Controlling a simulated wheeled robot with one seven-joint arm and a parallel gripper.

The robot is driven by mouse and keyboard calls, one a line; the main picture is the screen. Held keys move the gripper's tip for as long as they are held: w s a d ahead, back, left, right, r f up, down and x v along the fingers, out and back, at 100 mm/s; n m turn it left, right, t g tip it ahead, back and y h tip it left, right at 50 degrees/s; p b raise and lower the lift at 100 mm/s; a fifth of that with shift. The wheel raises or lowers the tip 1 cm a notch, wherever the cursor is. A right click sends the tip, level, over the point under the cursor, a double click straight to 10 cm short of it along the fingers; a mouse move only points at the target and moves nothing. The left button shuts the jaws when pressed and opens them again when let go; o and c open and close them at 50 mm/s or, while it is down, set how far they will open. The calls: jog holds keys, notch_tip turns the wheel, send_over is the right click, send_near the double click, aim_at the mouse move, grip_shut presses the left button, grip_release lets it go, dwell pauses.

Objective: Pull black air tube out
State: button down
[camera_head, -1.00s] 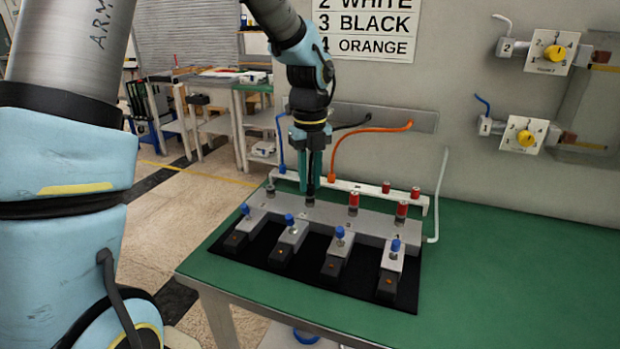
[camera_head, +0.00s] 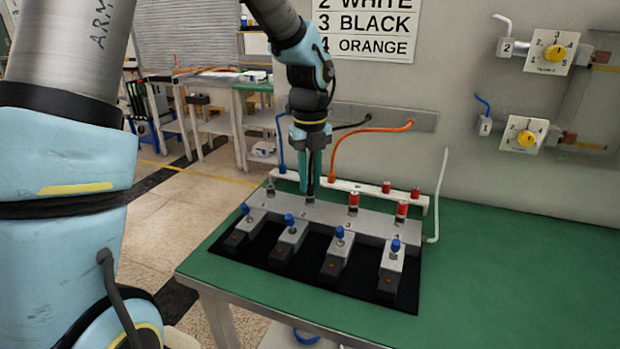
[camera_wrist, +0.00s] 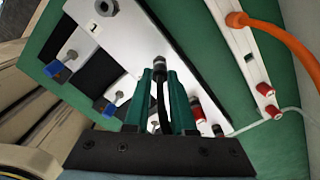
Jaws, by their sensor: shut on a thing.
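My gripper (camera_head: 311,188) points down over the grey manifold block (camera_head: 330,222), above its second port from the left. Its green fingers are closed around the black air tube (camera_wrist: 160,100). The tube's lower end reaches a metal fitting (camera_wrist: 158,70) on the block in the wrist view; whether it is still seated there I cannot tell. Another stretch of black tube (camera_head: 353,126) shows at the wall behind the gripper; the arm hides part of its run.
Red fittings (camera_head: 402,209) stand to the right on the block, and blue-capped valves (camera_head: 340,233) in front. An orange tube (camera_head: 372,130) and a blue tube (camera_head: 280,140) run close beside the gripper. The green table (camera_head: 500,270) is clear at right.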

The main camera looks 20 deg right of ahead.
jog(key=shift+r+p, duration=1.5)
jog(key=shift+r, duration=0.05)
dwell(0.4)
jog(key=shift+r+p, duration=1.7)
jog(key=shift+p, duration=0.2)
jog(key=shift+d, duration=0.1)
